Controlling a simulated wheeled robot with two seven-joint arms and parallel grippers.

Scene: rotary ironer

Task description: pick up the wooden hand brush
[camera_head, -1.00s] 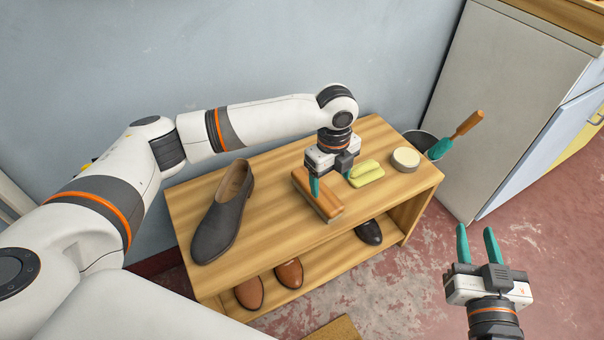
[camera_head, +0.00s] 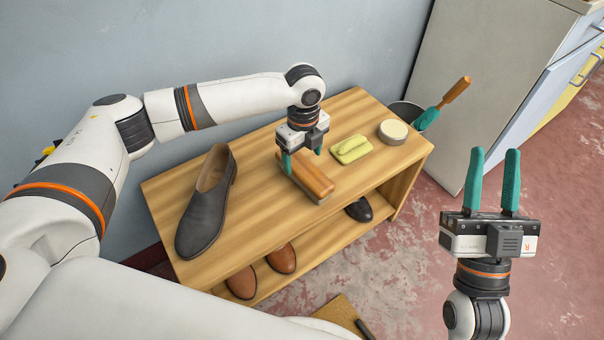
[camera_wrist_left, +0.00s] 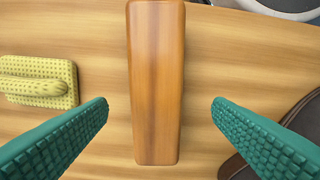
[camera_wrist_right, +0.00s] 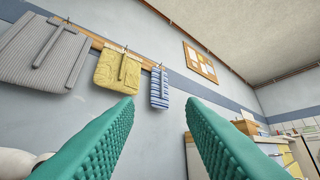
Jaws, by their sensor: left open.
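The wooden hand brush (camera_head: 308,177) lies on top of the wooden shoe bench (camera_head: 262,226). Its smooth brown back faces up, and dark bristles show along its lower edge. In the left wrist view the brush (camera_wrist_left: 156,80) stands upright in the picture between the two teal fingers. My left gripper (camera_head: 302,161) is open above the brush, one finger on each side. In the left wrist view bare wood shows between each finger and the brush. My right gripper (camera_head: 493,182) is open and empty, in the air right of the bench.
A dark shoe (camera_head: 206,205) lies left of the brush. A yellow-green sponge-like pad (camera_head: 351,149) and a round tin (camera_head: 393,131) lie to its right. More shoes (camera_head: 281,258) sit on the lower shelf.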

